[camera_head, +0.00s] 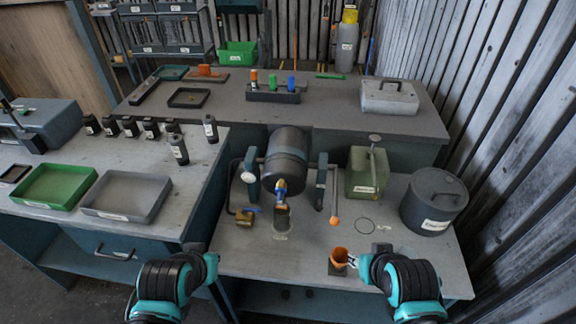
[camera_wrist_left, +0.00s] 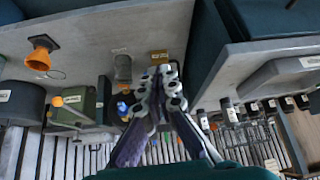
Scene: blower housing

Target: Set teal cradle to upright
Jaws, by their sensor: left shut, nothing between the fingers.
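The cradle (camera_head: 320,188) has two teal uprights that stand on the middle bench and flank a dark grey drum (camera_head: 287,150). The drum sits tilted between the uprights, with a blue and yellow fitting (camera_head: 281,187) at its lower front. A bar with an orange ball knob (camera_head: 334,221) hangs down by the right upright. My left gripper (camera_wrist_left: 163,72) is shut and empty, in front of the cradle and to its left. My right gripper (camera_head: 354,261) is beside an orange funnel (camera_head: 339,257) at the bench front; its fingers are too small to read.
A green canister (camera_head: 367,175) and a dark lidded pot (camera_head: 433,202) stand right of the cradle. A brass block (camera_head: 244,217) sits to its left. The left bench holds a green tray (camera_head: 55,186), a grey tray (camera_head: 127,195) and several dark bottles. The bench front middle is clear.

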